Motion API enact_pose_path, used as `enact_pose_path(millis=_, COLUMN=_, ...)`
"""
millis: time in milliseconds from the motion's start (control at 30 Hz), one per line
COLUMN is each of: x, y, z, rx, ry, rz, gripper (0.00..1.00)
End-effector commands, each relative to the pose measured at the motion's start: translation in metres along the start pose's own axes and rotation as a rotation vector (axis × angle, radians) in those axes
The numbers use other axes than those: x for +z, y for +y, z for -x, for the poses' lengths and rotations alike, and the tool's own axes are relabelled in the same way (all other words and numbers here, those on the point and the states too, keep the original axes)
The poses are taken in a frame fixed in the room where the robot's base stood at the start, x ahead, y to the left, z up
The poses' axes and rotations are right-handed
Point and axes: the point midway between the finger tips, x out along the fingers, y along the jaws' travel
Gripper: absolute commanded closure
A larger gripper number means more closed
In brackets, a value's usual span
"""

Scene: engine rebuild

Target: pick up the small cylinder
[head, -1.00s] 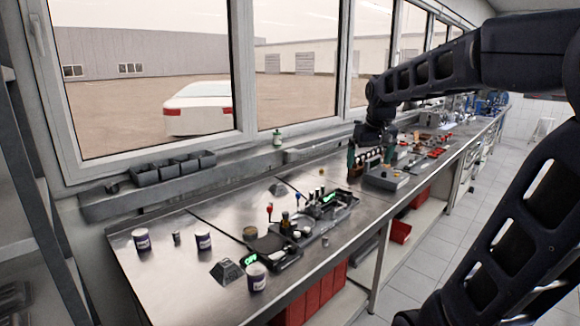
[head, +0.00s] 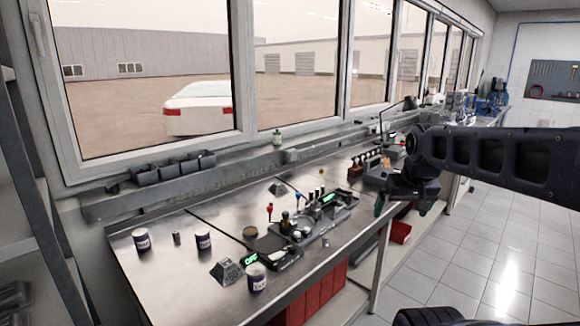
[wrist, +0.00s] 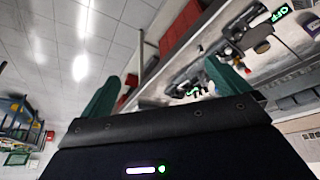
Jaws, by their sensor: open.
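A small grey metal cylinder (head: 177,238) stands upright on the left part of the steel workbench (head: 160,280), between two white and purple cups. It is likely the small cylinder, but other short cylinders stand in a black tray (head: 312,226). My gripper (head: 400,208) is open and empty. It hangs beyond the bench's front edge, far to the right of the grey cylinder. In the wrist view, its two green fingers (wrist: 162,88) are spread wide with nothing between them. I cannot make out the grey cylinder there.
The cups (head: 141,240), (head: 204,240) and (head: 257,277) stand on the bench. A dark weight-like block (head: 227,272) and a device with a green display (head: 275,250) are near the front cup. Red bins (head: 325,290) sit below.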

Motion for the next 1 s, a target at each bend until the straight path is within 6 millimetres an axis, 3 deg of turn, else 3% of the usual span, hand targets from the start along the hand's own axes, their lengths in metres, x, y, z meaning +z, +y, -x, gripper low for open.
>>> enact_pose_path(millis=133, x=0.0, y=0.0, z=0.0, rx=0.0, ry=0.0, rz=0.001, gripper=0.04)
enact_pose_path(millis=400, x=0.0, y=0.0, z=0.0, rx=0.0, ry=0.0, rz=0.001, gripper=0.57)
enact_pose_path(millis=767, x=-0.006, y=-0.001, z=0.001, rx=-0.001, ry=-0.003, rz=-0.005, gripper=0.57)
enact_pose_path(millis=867, x=-0.021, y=-0.003, z=0.002, rx=-0.002, ry=-0.013, rz=-0.023, gripper=0.57)
enact_pose_path(millis=1000, x=-0.058, y=-0.008, z=0.002, rx=-0.001, ry=-0.033, rz=-0.069, gripper=0.57)
